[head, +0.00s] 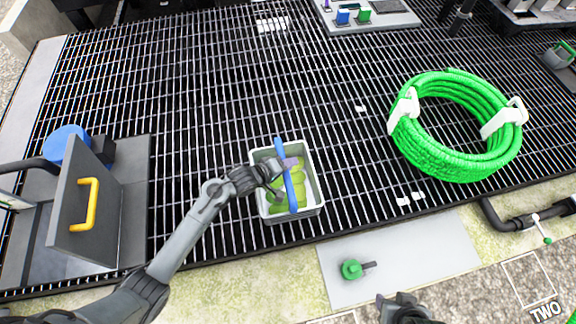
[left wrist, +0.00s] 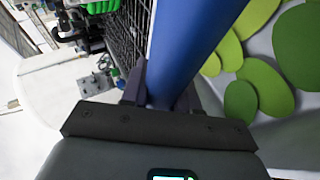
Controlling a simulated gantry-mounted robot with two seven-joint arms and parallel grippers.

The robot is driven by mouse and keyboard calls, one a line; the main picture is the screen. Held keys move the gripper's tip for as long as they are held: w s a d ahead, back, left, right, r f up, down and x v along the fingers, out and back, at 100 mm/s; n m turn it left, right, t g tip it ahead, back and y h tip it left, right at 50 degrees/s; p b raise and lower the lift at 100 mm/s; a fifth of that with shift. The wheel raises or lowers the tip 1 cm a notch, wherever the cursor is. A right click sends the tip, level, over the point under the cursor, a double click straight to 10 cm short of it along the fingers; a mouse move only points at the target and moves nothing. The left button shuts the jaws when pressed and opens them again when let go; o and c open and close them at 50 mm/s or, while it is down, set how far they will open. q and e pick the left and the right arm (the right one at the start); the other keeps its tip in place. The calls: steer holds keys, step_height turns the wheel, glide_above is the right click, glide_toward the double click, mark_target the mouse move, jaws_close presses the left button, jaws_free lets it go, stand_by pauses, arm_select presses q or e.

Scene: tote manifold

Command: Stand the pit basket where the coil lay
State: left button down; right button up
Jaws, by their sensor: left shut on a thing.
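The basket (head: 296,216) is a pale grey open box with flat green pieces inside and a blue bar handle (head: 291,195) across its top. It sits at the middle of the dark grating; I cannot tell whether it touches it. My left gripper (head: 281,173) is shut on the blue handle, which also runs between its fingers in the left wrist view (left wrist: 190,45). The bright green coil (head: 455,165), with white clips, lies on the grating at the right. My right gripper (head: 402,306) shows only partly at the bottom edge; its fingers are unclear.
A dark box with a yellow-handled lid (head: 83,205) stands at the left. A pale plate (head: 400,265) with a green knob (head: 351,269) lies in front of the grating. A grey panel (head: 375,17) is at the back. Grating behind the basket is mostly clear.

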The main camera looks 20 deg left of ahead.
arm_select(q)
steer(key=shift+w+r, duration=0.1)
steer(key=c, duration=0.8)
jaws_free()
steer(key=shift+c, duration=0.2)
steer(key=shift+s+a+r+p, duration=0.15)
steer(key=shift+s+r+p, duration=0.05)
steer(key=shift+s+p, duration=0.1)
steer(key=s+a+r+m+g+y+p, duration=0.1)
steer(key=s+a+r+m+g+y, duration=0.1)
steer(key=s, duration=0.7)
steer(key=s+a+r+m+g+y+p, duration=0.2)
steer(key=s+r+m, duration=0.3)
steer(key=s, duration=0.5)
steer(key=s+a+r+m+g+y+p, duration=0.1)
steer(key=s+r+m, duration=0.3)
steer(key=s, duration=0.6)
steer(key=shift+s+a+r+g+y+p, duration=0.3)
steer(key=shift+a+g+y, duration=0.15)
steer(key=shift+g, duration=0.35)
